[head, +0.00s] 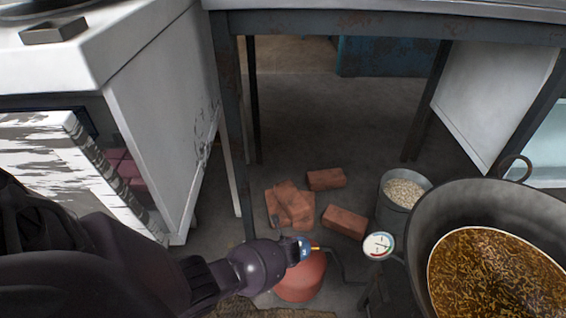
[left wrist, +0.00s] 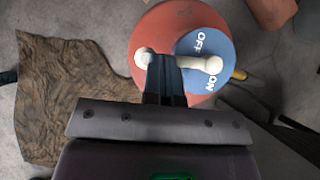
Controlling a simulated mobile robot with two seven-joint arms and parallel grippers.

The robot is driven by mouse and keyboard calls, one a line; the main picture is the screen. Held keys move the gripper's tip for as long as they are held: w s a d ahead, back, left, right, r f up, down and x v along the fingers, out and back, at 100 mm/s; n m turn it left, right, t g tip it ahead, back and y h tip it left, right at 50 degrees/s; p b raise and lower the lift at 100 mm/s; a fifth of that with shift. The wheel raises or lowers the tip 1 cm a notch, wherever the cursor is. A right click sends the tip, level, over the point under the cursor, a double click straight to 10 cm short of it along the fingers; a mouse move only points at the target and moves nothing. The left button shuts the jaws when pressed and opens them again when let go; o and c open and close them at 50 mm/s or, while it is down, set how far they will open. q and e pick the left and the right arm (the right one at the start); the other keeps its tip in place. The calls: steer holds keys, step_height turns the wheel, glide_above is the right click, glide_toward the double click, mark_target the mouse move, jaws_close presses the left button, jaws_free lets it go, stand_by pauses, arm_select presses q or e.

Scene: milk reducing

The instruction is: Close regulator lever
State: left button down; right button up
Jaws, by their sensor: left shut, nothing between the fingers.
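The red gas cylinder (head: 301,284) stands on the floor at the bottom middle of the head view. In the left wrist view, the cylinder (left wrist: 142,38) carries a blue regulator disc (left wrist: 222,50) marked OFF and ON. A white lever (left wrist: 195,62) with rounded ends lies across it, its right end between the two words. My left gripper (left wrist: 166,60) is shut and empty, its fingertips overlapping the lever's left half; I cannot tell whether they touch. In the head view my left gripper (head: 294,249) is over the cylinder and hides most of the regulator. My right gripper is not in view.
A gauge (head: 379,246) and a large dark pan (head: 450,205) stand to the right. Bricks (head: 345,221) and a bucket (head: 397,216) lie behind the cylinder. A brown cloth (left wrist: 50,90) lies to its left. A metal table leg (head: 231,120) rises behind my left arm.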

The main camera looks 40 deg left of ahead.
arm_select(q)
steer(key=shift+w+a+m, duration=0.1)
steer(key=shift+a+m, duration=0.25)
steer(key=shift+m, duration=0.25)
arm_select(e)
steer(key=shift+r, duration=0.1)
arm_select(q)
steer(key=shift+f+t+h, duration=0.1)
steer(key=shift+t+h, duration=0.2)
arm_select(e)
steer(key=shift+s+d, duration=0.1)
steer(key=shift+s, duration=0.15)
arm_select(q)
steer(key=shift+w+d, duration=0.1)
steer(key=shift+d, duration=0.1)
steer(key=d+f+p+v, duration=0.1)
steer(key=d+p+v, duration=0.1)
steer(key=p+v, duration=0.6)
steer(key=v, duration=0.6)
steer(key=shift+p, duration=0.3)
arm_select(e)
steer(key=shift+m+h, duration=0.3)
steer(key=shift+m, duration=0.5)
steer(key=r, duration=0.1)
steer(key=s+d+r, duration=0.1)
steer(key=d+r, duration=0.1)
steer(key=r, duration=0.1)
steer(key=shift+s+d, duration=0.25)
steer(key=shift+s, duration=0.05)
